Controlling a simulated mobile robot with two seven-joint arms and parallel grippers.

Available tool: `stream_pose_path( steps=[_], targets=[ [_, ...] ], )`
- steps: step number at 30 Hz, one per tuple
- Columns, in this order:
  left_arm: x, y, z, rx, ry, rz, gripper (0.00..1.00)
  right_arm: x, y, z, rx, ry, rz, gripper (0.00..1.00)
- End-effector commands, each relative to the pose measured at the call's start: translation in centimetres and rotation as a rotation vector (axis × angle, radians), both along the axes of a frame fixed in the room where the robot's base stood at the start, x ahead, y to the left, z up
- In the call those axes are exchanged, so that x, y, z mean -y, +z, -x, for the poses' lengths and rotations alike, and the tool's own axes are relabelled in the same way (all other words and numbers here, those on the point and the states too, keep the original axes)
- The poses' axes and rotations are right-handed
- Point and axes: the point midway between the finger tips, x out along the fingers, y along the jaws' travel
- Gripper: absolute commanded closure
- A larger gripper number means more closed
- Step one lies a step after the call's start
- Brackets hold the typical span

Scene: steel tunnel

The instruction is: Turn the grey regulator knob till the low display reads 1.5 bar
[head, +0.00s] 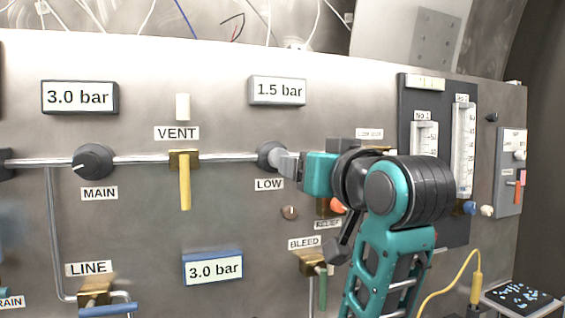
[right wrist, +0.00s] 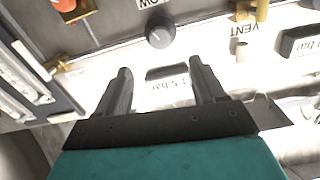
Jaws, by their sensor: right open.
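The grey regulator knob above the LOW label shows in the head view (head: 267,155) and in the right wrist view (right wrist: 160,32). The low display (head: 278,91) above it reads 1.5 bar; it shows upside down in the right wrist view (right wrist: 168,86), between the fingers in the picture. My right gripper (head: 288,164) is just right of the knob in the head view, its fingers covering part of the knob's right side. In the right wrist view the gripper (right wrist: 160,68) is open and empty, and the knob appears beyond the fingertips, not between them. My left gripper is not in view.
The MAIN knob (head: 93,161) sits left on the same pipe, with a display (head: 79,97) reading 3.0 bar above. The yellow VENT lever (head: 184,182) hangs between the knobs. A lower display (head: 213,268) reads 3.0 bar. Flow tubes (head: 464,150) stand right of my arm.

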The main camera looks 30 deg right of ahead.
Motion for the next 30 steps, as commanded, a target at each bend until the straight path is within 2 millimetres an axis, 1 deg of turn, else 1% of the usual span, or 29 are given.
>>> stream_pose_path(
  steps=[2,5,12,18,24,30],
  targets=[
    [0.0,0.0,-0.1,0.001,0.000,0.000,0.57,0.2,0.0,-0.5,-0.003,-0.001,-0.003,0.31],
    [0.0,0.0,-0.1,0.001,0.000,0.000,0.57,0.5,-0.1,-1.9,-0.006,0.000,-0.002,0.31],
    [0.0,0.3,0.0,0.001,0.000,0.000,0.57,1.6,-0.1,-6.8,-0.008,0.000,-0.002,0.31],
    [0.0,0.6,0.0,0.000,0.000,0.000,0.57,2.4,-0.1,-10.2,-0.006,0.001,0.000,0.31],
    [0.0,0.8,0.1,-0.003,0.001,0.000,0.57,2.9,0.0,-12.0,-0.003,0.000,0.000,0.31],
    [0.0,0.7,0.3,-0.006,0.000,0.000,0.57,3.0,0.0,-12.4,-0.002,0.000,0.001,0.31]
  ],
)
